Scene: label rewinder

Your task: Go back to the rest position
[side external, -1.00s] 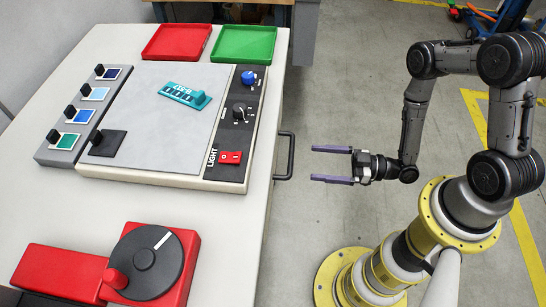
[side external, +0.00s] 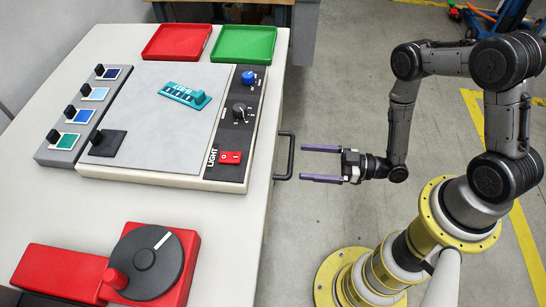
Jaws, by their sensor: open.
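My gripper (side external: 322,164) is open and empty. Its two purple fingers point left, toward the black handle (side external: 285,156) on the table's right side. The fingertips are close to the handle in the picture; I cannot tell whether they touch it or how far apart they are in depth. My arm is bent over the floor to the right of the table.
The table (side external: 230,225) carries a grey panel (side external: 165,140) with a teal part (side external: 186,96), knobs and a red light switch (side external: 230,157). Red (side external: 177,42) and green (side external: 244,43) trays sit behind. A red crank unit (side external: 150,262) is in front.

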